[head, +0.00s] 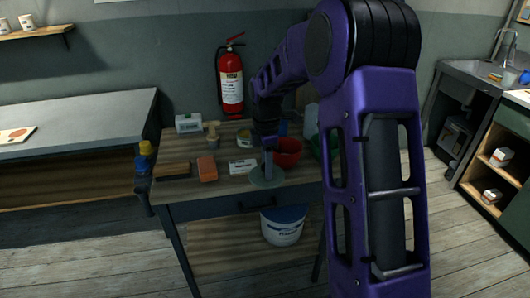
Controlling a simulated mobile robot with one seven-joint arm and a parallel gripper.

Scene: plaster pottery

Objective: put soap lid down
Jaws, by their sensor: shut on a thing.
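My gripper (268,168) points down over the front part of the wooden work table. It is shut on the soap lid (262,182), a flat, round, grey-green disc. The lid looks about level and is near the table's front edge. I cannot tell whether it touches the tabletop or is slightly above it. The fingertips are small and partly merge with the lid in this view.
A white bucket (282,228) stands below. My arm hides the table's right side.

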